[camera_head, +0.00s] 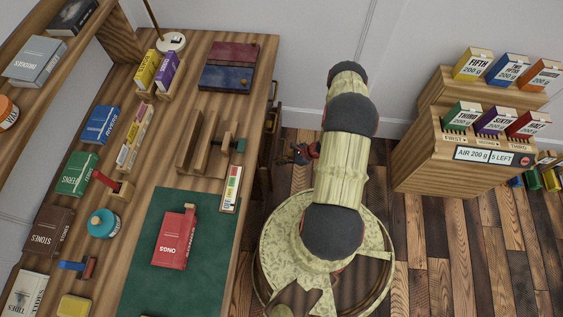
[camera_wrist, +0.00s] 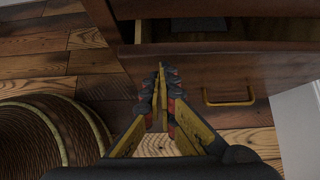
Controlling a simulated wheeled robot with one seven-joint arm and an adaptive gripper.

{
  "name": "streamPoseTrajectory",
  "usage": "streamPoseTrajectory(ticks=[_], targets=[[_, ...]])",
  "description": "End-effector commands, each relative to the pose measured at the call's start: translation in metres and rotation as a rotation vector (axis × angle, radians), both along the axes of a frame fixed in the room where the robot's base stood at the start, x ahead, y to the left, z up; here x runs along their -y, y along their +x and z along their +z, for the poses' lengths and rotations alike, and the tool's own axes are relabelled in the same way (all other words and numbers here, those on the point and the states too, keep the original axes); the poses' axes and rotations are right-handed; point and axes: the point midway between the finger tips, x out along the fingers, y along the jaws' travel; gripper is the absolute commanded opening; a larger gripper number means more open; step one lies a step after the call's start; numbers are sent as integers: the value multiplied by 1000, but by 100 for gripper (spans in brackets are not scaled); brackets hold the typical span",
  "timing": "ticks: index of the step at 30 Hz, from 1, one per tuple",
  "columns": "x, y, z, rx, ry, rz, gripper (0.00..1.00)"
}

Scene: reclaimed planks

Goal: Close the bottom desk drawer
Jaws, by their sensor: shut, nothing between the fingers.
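The desk (camera_head: 225,130) stands at the left in the head view, its drawer side mostly hidden by the desktop edge. In the wrist view the bottom drawer (camera_wrist: 270,72) has a brown wooden front with a brass handle (camera_wrist: 228,102). It stands partly open, with a dark gap and some of its inside showing above the front. My gripper (camera_wrist: 160,72) is shut and empty, its fingertips close in front of the drawer front, left of the handle. I cannot tell whether they touch. The gripper also shows beside the desk in the head view (camera_head: 304,153).
A wooden shelf unit with coloured boxes (camera_head: 470,150) stands at the right. Books, boxes and a green mat (camera_head: 150,220) cover the desktop. A white wall (camera_wrist: 300,125) is at the right in the wrist view.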

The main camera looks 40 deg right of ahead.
Motion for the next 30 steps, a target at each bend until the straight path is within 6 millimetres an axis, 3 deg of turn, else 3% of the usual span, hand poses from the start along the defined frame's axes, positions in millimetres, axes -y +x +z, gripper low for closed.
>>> streamPoseTrajectory(ticks=[12,25,30], targets=[[-35,40,-1,0,1,2,0],[-36,42,0,3,3,3,0],[-27,38,-1,2,0,4,0]])
